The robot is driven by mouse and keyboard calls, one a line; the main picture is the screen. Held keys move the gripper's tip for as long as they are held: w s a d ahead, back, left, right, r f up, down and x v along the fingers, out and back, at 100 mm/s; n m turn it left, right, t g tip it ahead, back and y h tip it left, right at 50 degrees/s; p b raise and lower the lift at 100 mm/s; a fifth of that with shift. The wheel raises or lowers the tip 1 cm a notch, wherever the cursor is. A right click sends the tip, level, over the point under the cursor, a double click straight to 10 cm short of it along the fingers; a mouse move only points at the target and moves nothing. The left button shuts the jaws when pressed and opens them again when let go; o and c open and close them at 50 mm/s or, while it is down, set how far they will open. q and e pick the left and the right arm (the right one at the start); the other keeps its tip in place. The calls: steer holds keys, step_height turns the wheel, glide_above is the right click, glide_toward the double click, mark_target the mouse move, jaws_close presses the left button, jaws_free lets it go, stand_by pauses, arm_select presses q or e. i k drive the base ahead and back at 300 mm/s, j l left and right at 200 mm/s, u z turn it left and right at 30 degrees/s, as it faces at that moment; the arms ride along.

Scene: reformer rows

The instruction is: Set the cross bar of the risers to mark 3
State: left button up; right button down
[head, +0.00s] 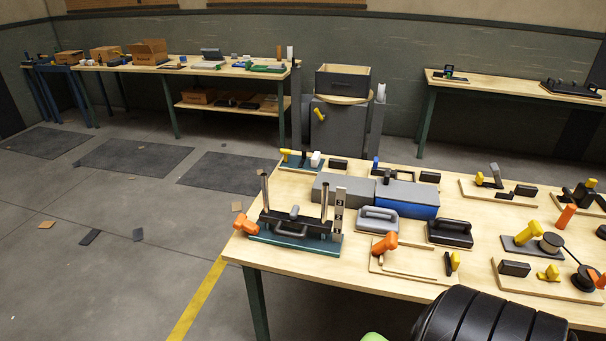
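The riser stand stands at the near left corner of the front table, on a teal base plate (295,244). It has two upright grey posts, a left post (265,192) and a right post (325,199). A black cross bar (306,223) spans the posts low down, close above the base. A grey handle (291,230) is on its front. A pale scale plate (340,208) with dark number marks stands at the right; a 3 appears near its top, above the bar. An orange knob (245,223) is at the bar's left end. Neither gripper is in view.
Grey and blue boxes (406,208), handled blocks (450,232) and an orange knob (385,243) crowd the table to the right. A black ribbed part, probably mine, covers the bottom right. The floor left of the table is open, with dark mats (133,157).

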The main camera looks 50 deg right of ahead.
mark_target(307, 223)
steer(key=z, duration=1.4)
